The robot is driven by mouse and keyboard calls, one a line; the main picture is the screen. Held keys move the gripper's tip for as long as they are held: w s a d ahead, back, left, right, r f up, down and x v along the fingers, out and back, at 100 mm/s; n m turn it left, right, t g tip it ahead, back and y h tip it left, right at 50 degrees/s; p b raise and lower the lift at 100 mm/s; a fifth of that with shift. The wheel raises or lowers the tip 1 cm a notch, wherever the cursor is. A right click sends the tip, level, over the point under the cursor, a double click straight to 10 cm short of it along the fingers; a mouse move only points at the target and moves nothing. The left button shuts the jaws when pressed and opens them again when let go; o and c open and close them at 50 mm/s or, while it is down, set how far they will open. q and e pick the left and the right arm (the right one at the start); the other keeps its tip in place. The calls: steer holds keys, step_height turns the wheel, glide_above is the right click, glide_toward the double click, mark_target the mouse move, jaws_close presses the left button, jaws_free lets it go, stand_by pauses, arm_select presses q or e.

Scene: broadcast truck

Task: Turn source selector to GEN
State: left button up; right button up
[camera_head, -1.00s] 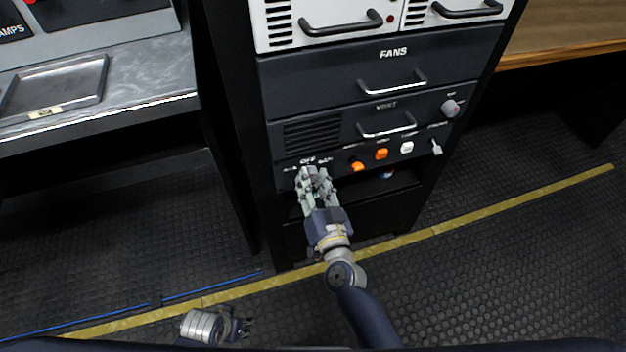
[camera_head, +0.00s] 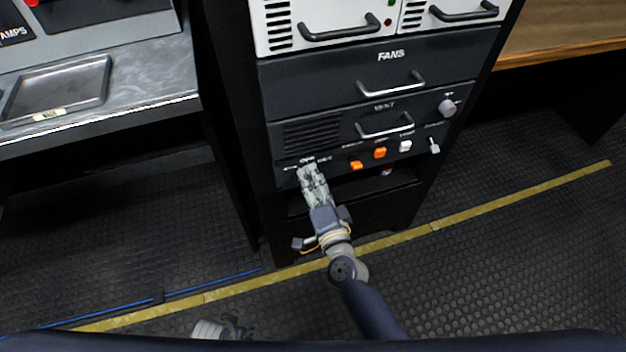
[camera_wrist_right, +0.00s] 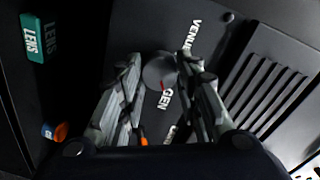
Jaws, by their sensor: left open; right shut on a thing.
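The source selector is a round grey knob (camera_wrist_right: 158,72) in the right wrist view, on a dark panel. A red mark on its edge faces the white GEN label (camera_wrist_right: 166,99). A VENUE label (camera_wrist_right: 190,36) stands on another side, and one more label is partly hidden by a finger. My right gripper (camera_wrist_right: 160,80) is shut on the knob, one finger on each side. In the head view my right gripper (camera_head: 307,172) reaches the left part of the lowest control panel and covers the knob. My left gripper (camera_head: 238,328) is open and empty, low over the floor.
To the right on the panel are orange switches (camera_head: 379,153), a white switch (camera_head: 405,146) and a toggle (camera_head: 434,146). Handled VENT (camera_head: 386,125) and FANS (camera_head: 392,83) units sit above. A metal counter (camera_head: 150,75) is at left; the floor in front is clear.

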steer(key=shift+m, duration=0.4)
steer(key=o, duration=1)
steer(key=shift+o, duration=0.2)
steer(key=v, duration=1.2)
